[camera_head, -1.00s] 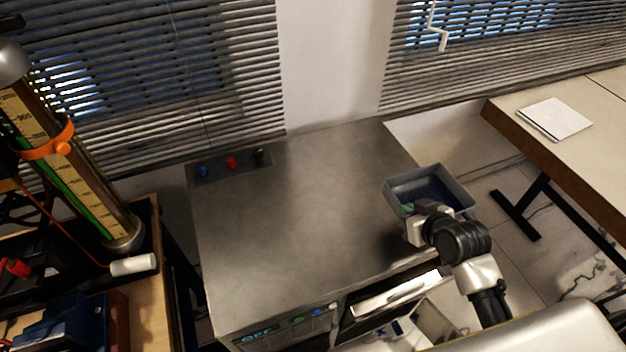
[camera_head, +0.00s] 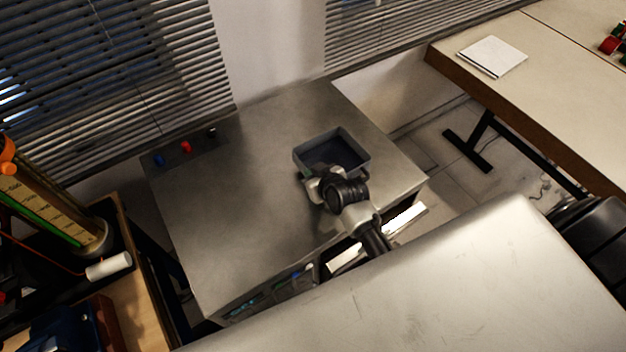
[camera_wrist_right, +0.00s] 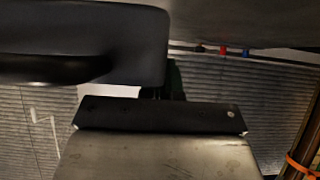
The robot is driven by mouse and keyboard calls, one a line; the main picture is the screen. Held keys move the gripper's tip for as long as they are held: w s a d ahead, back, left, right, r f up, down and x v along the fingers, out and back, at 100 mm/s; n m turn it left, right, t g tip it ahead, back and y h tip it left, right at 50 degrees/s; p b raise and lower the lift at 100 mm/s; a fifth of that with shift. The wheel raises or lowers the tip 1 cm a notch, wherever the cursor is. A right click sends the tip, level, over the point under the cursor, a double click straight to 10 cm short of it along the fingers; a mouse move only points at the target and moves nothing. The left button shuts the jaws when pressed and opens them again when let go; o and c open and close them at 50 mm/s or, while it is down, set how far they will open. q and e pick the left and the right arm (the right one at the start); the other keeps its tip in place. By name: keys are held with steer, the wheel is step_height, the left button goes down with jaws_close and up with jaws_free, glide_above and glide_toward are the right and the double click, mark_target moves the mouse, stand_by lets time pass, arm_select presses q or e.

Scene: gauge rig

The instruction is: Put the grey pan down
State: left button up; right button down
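The grey pan (camera_head: 335,152) is a rectangular, open-topped tray that looks empty. In the head view it is over the right part of the metal bench top (camera_head: 250,170); I cannot tell whether it touches the surface. My right gripper (camera_head: 312,182) is at the pan's near-left side, shut on its wall. In the right wrist view, which is upside down, the pan (camera_wrist_right: 80,45) fills the upper left, with a dark green finger pad (camera_wrist_right: 176,80) against its end. The fingertips are mostly hidden. My left gripper is not in view.
Blue, red and black knobs (camera_head: 186,147) sit at the bench's back left corner. The bench top left of the pan is clear. A gauge tube (camera_head: 50,215) stands on a side table at left. Another table (camera_head: 540,80) with a white pad (camera_head: 492,56) is at right.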

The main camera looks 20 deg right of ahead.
steer(key=shift+w+f, duration=0.1)
steer(key=shift+f, duration=1.45)
steer(key=c, duration=1.4)
jaws_free()
steer(key=shift+f, duration=0.15)
steer(key=shift+o, duration=0.2)
steer(key=shift+r, duration=0.25)
steer(key=v, duration=1.2)
steer(key=shift+b, duration=0.3)
